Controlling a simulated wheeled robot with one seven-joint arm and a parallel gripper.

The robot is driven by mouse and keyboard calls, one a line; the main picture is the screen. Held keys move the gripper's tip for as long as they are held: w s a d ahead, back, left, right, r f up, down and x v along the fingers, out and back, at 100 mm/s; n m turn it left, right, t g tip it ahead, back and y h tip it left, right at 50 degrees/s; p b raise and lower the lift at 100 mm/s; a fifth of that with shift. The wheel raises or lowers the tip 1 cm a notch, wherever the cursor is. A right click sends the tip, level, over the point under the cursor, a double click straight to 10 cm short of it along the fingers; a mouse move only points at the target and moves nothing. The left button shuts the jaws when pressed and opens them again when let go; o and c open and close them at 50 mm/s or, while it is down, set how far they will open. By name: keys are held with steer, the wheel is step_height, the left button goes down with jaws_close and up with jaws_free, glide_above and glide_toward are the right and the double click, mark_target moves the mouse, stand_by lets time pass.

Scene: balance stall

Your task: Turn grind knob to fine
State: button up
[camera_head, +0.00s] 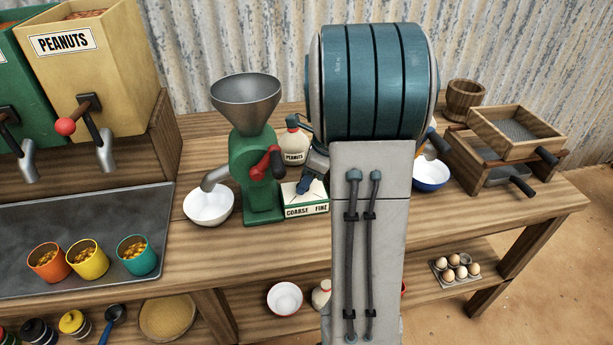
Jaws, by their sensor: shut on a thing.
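The green grinder (258,165) stands on the counter with a grey metal hopper (246,92) on top and a red-and-black crank on its front. Beside its base is a cream box (306,210) with "COARSE" at the left and "FINE" at the right of its front label. My gripper (307,188) points down at the top of this box, and its blue fingers are shut on the grind knob there. The knob itself is hidden by the fingers, so its pointing direction cannot be told. My arm covers the area right of the box.
A white bowl (209,206) sits under the grinder spout. A peanut jar (296,148) stands close behind my gripper. A blue bowl (431,175) and wooden sieve boxes (518,133) are at right. Three cups stand on the metal tray (60,225) at left. The front counter is clear.

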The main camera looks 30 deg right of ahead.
steer(key=shift+n, duration=0.4)
stand_by(0.3)
steer(key=n+p, duration=0.1)
steer(key=n, duration=0.1)
steer(key=n+g+p, duration=0.1)
steer(key=n, duration=0.1)
steer(key=n+g+y+p, duration=0.1)
steer(key=shift+w+d+r+n, duration=0.15)
steer(key=shift+w+d+n, duration=0.1)
steer(key=shift+n, duration=0.15)
steer(key=n+g+p, duration=0.2)
steer(key=n, duration=0.2)
steer(key=shift+w, duration=0.15)
steer(key=shift+w+n+g+h+p, duration=0.1)
steer(key=shift+n+g+h+p, duration=0.3)
steer(key=shift+n, duration=0.9)
steer(key=o, duration=1)
steer(key=v, duration=1.3)
steer(key=shift+w+d+r+p, duration=0.15)
steer(key=shift+w+d+p, duration=0.05)
steer(key=shift+d+p, duration=0.1)
